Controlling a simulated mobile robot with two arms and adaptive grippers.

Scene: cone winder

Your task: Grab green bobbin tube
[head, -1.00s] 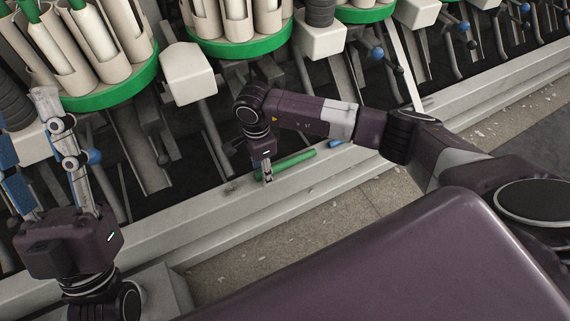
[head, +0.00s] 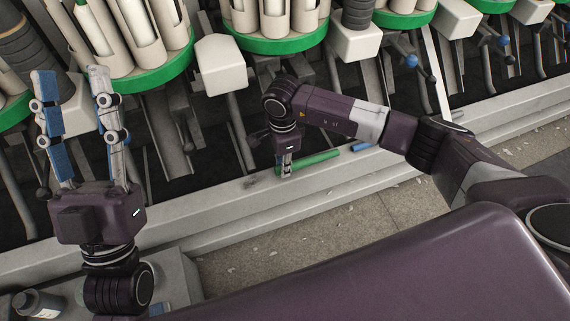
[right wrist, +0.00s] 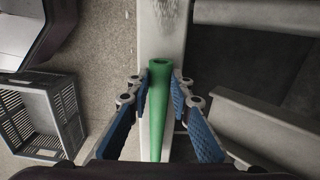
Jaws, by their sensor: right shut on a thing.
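The green bobbin tube (head: 309,160) lies along the pale ledge at the foot of the machine in the head view. It also shows in the right wrist view (right wrist: 157,105), lengthwise between the fingers. My right gripper (head: 286,172) points down at the tube's left part and is shut on it. In the right wrist view the blue-padded fingers (right wrist: 158,88) flank the tube closely, with its hollow end showing beyond. My left gripper (head: 70,82) is open and empty, its two fingers pointing up, at the left of the head view.
A blue tube (head: 362,147) lies on the ledge (head: 220,203) just right of the green one. Round green-rimmed holders (head: 155,73) with pale tubes stand above. A grey crate (right wrist: 38,115) is on the floor in the right wrist view. A dark bottle (head: 38,303) stands at lower left.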

